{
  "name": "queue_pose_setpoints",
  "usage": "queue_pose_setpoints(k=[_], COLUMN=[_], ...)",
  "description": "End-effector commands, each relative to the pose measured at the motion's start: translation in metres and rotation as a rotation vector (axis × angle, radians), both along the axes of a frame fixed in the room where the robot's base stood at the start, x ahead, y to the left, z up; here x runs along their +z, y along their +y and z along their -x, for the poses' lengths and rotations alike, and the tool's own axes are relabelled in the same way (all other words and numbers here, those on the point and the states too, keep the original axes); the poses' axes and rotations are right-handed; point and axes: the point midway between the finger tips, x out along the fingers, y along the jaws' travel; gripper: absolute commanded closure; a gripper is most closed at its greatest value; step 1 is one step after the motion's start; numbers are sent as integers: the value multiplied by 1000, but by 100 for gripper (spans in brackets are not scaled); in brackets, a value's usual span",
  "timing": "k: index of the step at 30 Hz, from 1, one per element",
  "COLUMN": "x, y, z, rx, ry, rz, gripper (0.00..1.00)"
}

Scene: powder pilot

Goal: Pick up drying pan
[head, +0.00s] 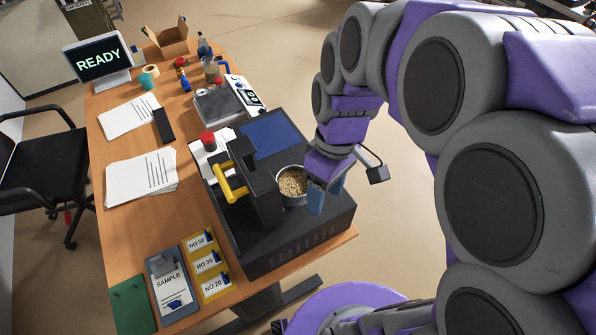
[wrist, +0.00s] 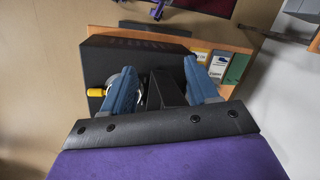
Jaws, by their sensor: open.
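The drying pan (head: 292,184) is a round, light metal pan filled with beige granules. It sits on the dark machine (head: 300,222) at the front right of the desk, beside a black upright block with a yellow handle (head: 232,187). My gripper (head: 315,197) is just right of the pan in the head view, pointing down. Its blue fingers overlap the pan's right edge in the picture; I cannot tell if they touch it. In the wrist view my gripper (wrist: 160,70) is open, fingers spread, with dark machine parts between them.
A clipboard marked SAMPLE (head: 171,286) and yellow NO 50, NO 35 and NO 20 cards (head: 207,262) lie left of the machine. Papers (head: 140,178), a READY screen (head: 98,60) and an open box (head: 166,38) are farther back.

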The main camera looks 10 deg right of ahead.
Motion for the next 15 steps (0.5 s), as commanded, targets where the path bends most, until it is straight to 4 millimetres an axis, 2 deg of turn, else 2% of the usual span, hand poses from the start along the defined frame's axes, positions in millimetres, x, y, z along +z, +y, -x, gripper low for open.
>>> queue_pose_setpoints(k=[1,8,15], x=[-2,-11,-34], y=[-2,-19,-53], z=[-18,-89,-158], rx=[60,371,674], ry=[-6,-66,-165], rz=[-28,-160,-278], gripper=[41,41,41])
